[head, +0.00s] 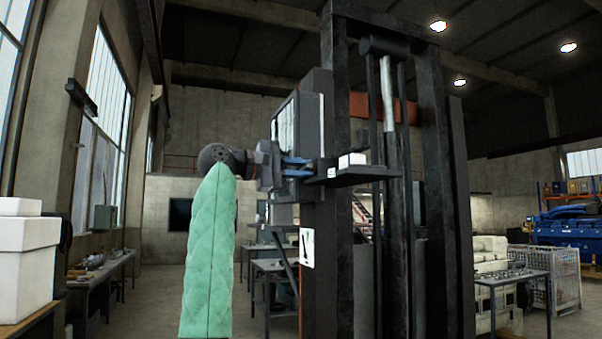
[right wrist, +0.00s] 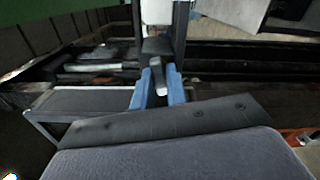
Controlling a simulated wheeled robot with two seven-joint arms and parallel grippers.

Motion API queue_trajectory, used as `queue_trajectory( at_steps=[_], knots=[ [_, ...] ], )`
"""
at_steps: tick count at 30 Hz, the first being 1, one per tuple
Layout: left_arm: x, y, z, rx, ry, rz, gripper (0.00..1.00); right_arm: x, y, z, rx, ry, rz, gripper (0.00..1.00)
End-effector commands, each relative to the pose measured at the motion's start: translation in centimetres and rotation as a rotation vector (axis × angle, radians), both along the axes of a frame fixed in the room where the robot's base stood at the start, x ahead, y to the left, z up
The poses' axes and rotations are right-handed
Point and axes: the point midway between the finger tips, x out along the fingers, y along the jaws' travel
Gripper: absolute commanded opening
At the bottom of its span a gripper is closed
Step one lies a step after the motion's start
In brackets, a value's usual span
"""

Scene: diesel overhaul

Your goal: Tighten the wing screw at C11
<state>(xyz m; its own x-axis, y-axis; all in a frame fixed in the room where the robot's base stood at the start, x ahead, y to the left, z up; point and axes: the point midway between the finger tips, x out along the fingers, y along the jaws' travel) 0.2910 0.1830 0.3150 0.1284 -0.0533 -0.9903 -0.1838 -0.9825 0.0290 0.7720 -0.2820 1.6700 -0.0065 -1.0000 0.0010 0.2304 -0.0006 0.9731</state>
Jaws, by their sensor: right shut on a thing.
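My right gripper (head: 298,166) is at mid-height in the head view, at the dark upright post and small shelf bracket (head: 362,172). Its blue fingers also show in the right wrist view (right wrist: 158,92), closed around a small dark grey piece with a light end (right wrist: 158,72). This piece is probably the wing screw, but its wings cannot be made out. In the head view the screw is too small or hidden to tell. No C11 marking is legible. My left gripper is not in view.
The tall dark mast (head: 434,180) stands directly right of the gripper. A white box (head: 352,160) sits on the bracket. A white label (head: 306,248) is on the post below. Workbenches (head: 100,268) line the left wall, and white boxes (head: 25,262) stand at the left edge.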

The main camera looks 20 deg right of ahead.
Motion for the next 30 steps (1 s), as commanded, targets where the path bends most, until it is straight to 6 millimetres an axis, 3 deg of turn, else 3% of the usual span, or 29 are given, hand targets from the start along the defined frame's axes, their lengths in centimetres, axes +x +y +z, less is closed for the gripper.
queue_trajectory(
  at_steps=[6, 20, 30],
  knots=[
    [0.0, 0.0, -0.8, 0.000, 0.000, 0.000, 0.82, 0.1, 0.0, -0.2, 0.000, -0.177, 0.001, 0.00],
    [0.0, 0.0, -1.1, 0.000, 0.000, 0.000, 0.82, 0.1, -0.1, -0.3, 0.000, -0.245, 0.000, 0.00],
    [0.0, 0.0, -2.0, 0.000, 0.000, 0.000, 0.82, 0.1, -0.1, -0.3, -0.001, -0.560, -0.001, 0.00]
  ],
)
